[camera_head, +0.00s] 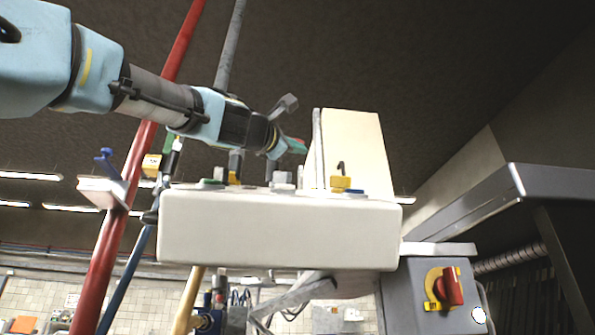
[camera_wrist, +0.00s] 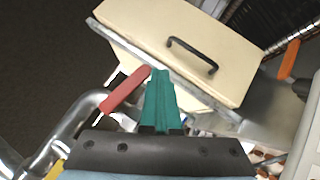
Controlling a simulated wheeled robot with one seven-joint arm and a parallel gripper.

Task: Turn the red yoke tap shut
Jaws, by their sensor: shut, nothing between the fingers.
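In the wrist view a red bar-like handle (camera_wrist: 125,90), which looks like the yoke tap's, slants just left of my fingers, near a bent metal pipe. I cannot tell whether they touch. My gripper (camera_wrist: 160,75) has its green fingers together with nothing between them. In the head view my gripper (camera_head: 301,147) is above the cream box-shaped housing, beside its tall upright part. The tap cannot be made out clearly there, and its body is mostly hidden in the wrist view.
The cream housing (camera_head: 270,230) stands below my arm, with a cream panel (camera_wrist: 185,40) and black handle beside the fingers. A red pipe (camera_head: 120,200) rises at left. A grey box with a red-and-yellow rotary switch (camera_head: 450,287) is at lower right, under a metal hood (camera_head: 540,185).

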